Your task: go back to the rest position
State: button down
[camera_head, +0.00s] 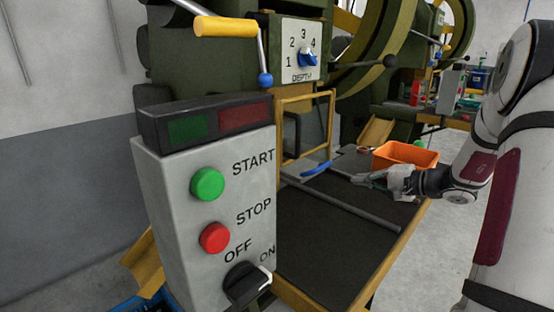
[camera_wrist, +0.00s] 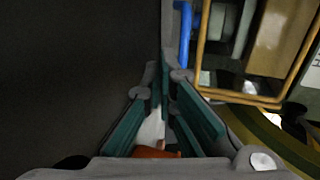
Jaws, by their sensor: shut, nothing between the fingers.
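My gripper (camera_head: 358,180) reaches in from the right over the dark work table (camera_head: 330,245) in the head view, close to the front of the green press. In the wrist view my gripper (camera_wrist: 172,80) shows its teal-lined fingers, shut and empty. My arm comes in from the right edge of the head view. An orange bin (camera_head: 408,152) stands just behind the gripper. I cannot tell whether they touch.
A grey control box (camera_head: 205,215) with START, STOP and an OFF/ON knob stands in front left. A yellow guard frame (camera_head: 281,130) with a blue handle (camera_head: 316,169) is at the press. A grey bar (camera_head: 345,207) crosses the table. The floor at right is partly clear.

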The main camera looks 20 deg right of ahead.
jog(key=a+r+n+g, duration=0.1)
jog(key=a, duration=0.3)
jog(key=a+r+n+g+y, duration=0.1)
jog(key=a, duration=0.3)
jog(key=s+a+r+n+g, duration=0.1)
jog(key=a, duration=0.3)
jog(key=shift+r+y, duration=0.3)
jog(key=shift+y, duration=0.1)
jog(key=s+a+r+n+g+h, duration=0.2)
jog(key=s+a+n+g, duration=0.15)
jog(key=s+a, duration=0.5)
jog(key=s+a+r+n+g+h, duration=0.2)
jog(key=s+a+n+g, duration=0.15)
jog(key=s+a, duration=0.55)
jog(key=s+f+n+g+h, duration=0.3)
jog(key=s+h, duration=0.1)
jog(key=s, duration=1.6)
notch_tip(320, 180, up, 33)
jog(key=t+p, duration=0.4)
jog(key=p, duration=2.7)
jog(key=shift+a+r, duration=0.15)
